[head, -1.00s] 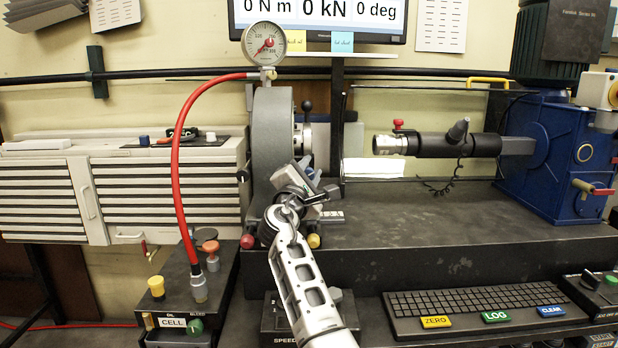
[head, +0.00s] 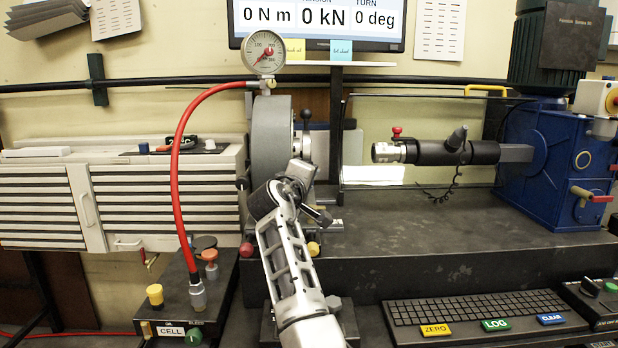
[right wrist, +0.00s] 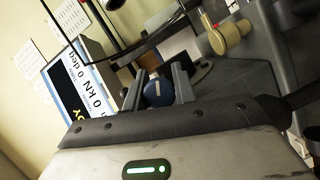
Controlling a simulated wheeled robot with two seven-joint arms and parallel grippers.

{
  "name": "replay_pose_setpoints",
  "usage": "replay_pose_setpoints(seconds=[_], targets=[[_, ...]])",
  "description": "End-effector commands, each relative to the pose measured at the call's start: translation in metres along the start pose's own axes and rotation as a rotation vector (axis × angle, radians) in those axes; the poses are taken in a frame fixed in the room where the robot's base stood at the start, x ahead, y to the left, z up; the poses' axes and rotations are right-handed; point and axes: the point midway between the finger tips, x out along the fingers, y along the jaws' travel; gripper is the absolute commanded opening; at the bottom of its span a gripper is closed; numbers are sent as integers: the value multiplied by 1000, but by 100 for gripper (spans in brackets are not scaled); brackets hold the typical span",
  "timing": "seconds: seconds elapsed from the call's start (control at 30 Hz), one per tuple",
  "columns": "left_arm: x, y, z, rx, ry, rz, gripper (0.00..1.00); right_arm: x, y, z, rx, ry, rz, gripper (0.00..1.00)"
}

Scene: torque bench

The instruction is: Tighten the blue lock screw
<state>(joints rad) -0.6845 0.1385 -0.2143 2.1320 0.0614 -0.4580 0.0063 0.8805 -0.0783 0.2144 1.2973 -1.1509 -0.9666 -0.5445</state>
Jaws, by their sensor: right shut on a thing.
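In the right wrist view the blue lock screw (right wrist: 158,93) is a round blue knob with a pale line on its face. It sits between the two dark fingers of my right gripper (right wrist: 158,82), which are shut on it. In the head view my right gripper (head: 302,172) is at the lower right side of the big grey drum (head: 271,140) on the bench. The arm and gripper hide the screw there. My left gripper is in neither current view.
The monitor (head: 318,18) reads 0 N m, 0 kN, 0 deg. A red hose (head: 176,170) runs from the gauge (head: 264,51) to the cell box. A black-handled lever (head: 306,115) stands beside the drum.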

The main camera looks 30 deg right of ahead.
Motion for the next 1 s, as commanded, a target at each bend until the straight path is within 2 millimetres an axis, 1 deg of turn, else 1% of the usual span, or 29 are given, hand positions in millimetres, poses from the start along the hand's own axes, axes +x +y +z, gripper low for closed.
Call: replay_pose_setpoints(seconds=[0.6,0.8,1.0], targets=[[-12,-4,-9,55,-44,-19,35,-1,-3,-1,536,-5,-228,4],[-15,-5,-12,60,-50,-23,35,-1,-4,-1,685,-5,-290,4],[-17,-7,-17,62,-46,-28,35,-1,-5,-1,795,-5,-335,4]])
